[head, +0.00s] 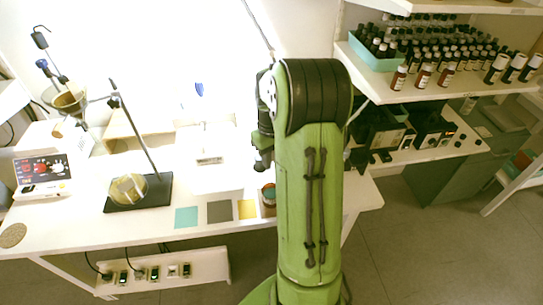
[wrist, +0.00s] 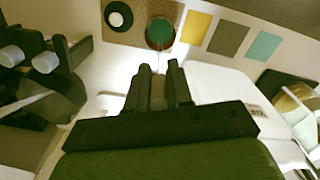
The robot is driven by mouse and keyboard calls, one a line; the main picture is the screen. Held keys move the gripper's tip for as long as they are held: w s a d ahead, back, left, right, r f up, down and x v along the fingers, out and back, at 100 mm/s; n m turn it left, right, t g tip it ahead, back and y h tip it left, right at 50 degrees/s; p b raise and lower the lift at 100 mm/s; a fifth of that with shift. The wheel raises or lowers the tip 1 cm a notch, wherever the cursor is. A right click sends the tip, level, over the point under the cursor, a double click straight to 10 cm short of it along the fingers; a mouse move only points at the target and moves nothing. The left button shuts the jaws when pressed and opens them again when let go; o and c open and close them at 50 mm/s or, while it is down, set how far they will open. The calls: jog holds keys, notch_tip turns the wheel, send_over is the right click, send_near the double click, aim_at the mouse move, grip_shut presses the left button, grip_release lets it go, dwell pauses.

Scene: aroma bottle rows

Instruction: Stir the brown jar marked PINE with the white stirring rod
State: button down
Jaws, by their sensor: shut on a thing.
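My gripper (wrist: 159,73) is shut on the white stirring rod (wrist: 158,59), which shows as a thin pale line between the fingertips and the jar. A brown round jar (wrist: 150,43) with a greenish inside stands open on a brown board (wrist: 187,10), just beyond the fingertips. The rod's far end appears at or over the jar's mouth; I cannot tell how deep it is. In the head view the jar (head: 268,190) shows at the left edge of my arm, which hides the fingers. No PINE marking is readable in either view.
A dark round thing with a white top (wrist: 116,19) sits beside the jar. Yellow (head: 247,209), grey (head: 219,211) and teal (head: 186,217) squares lie along the table's front edge. A stand with a black base (head: 125,200) is left. Bottles crowd the right shelf (head: 440,87).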

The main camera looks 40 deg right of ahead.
aim_at(271, 177)
jog(key=shift+f+b, duration=2.95)
jog(key=shift+f, duration=1.35)
